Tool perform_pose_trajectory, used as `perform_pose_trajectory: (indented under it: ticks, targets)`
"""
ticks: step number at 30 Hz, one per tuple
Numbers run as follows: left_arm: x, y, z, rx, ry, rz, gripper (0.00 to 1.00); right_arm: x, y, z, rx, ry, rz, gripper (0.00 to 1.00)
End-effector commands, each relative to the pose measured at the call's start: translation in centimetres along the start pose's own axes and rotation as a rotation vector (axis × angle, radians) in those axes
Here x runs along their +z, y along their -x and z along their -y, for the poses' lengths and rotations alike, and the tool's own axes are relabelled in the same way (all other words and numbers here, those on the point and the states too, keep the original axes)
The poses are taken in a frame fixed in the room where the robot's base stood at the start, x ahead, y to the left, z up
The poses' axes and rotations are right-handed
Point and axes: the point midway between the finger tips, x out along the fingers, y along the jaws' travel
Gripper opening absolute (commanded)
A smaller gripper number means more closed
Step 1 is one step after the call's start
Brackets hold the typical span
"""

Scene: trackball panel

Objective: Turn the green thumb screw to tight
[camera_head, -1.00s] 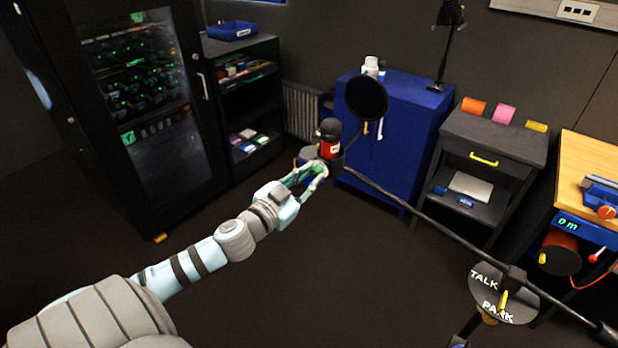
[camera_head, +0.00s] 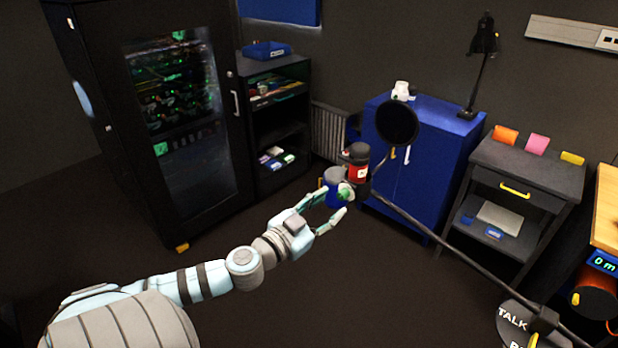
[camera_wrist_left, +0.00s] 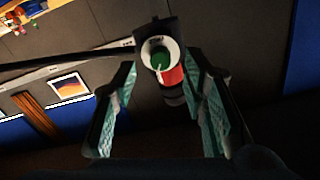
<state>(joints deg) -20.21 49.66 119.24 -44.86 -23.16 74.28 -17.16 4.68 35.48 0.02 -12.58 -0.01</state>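The green thumb screw (camera_head: 344,193) sits in front of a microphone with a black top and a red body (camera_head: 358,170), at the end of a long dark boom. In the left wrist view the screw (camera_wrist_left: 160,60) shows inside a white ring with a red part at its lower right. A pale mark on the screw points down toward the red edge. My left gripper (camera_head: 329,208) is open and empty just short of the screw. In the left wrist view its teal finger pads (camera_wrist_left: 160,85) stand apart on either side of the screw, not touching it. My right gripper is not in view.
The boom (camera_head: 440,240) runs down right to a round plate marked TALK (camera_head: 512,318). A round black pop filter (camera_head: 397,122) hangs behind the microphone. A blue cabinet (camera_head: 440,150), a dark drawer unit (camera_head: 535,170) and a glass-door rack (camera_head: 170,120) stand behind. The floor is clear.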

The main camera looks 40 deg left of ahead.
Motion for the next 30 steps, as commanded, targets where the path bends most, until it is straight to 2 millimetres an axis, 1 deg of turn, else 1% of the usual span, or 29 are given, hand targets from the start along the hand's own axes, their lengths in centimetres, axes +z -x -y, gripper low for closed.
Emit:
perform_pose_trajectory:
  ticks: [1, 3, 6, 9, 12, 16, 30]
  targets:
    - [0.3, 1.3, -0.1, 0.006, -0.011, 0.009, 0.4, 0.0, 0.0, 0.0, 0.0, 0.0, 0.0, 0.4]
    - [0.3, 3.3, -0.1, 0.008, -0.013, 0.011, 0.4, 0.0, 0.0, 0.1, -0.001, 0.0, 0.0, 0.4]
    - [0.3, 5.7, -0.1, 0.008, -0.011, 0.01, 0.4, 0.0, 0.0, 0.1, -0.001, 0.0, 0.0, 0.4]
    - [0.2, 7.5, -0.2, 0.008, -0.007, 0.007, 0.4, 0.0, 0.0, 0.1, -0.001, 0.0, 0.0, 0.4]
    - [0.1, 8.6, -0.1, 0.004, -0.005, 0.004, 0.4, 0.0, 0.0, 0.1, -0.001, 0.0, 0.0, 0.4]
    - [0.0, 9.1, -0.1, 0.003, 0.001, -0.001, 0.4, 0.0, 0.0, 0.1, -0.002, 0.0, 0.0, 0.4]
    - [0.0, 9.1, 0.0, 0.001, 0.002, 0.0, 0.4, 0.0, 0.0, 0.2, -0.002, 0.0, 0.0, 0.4]
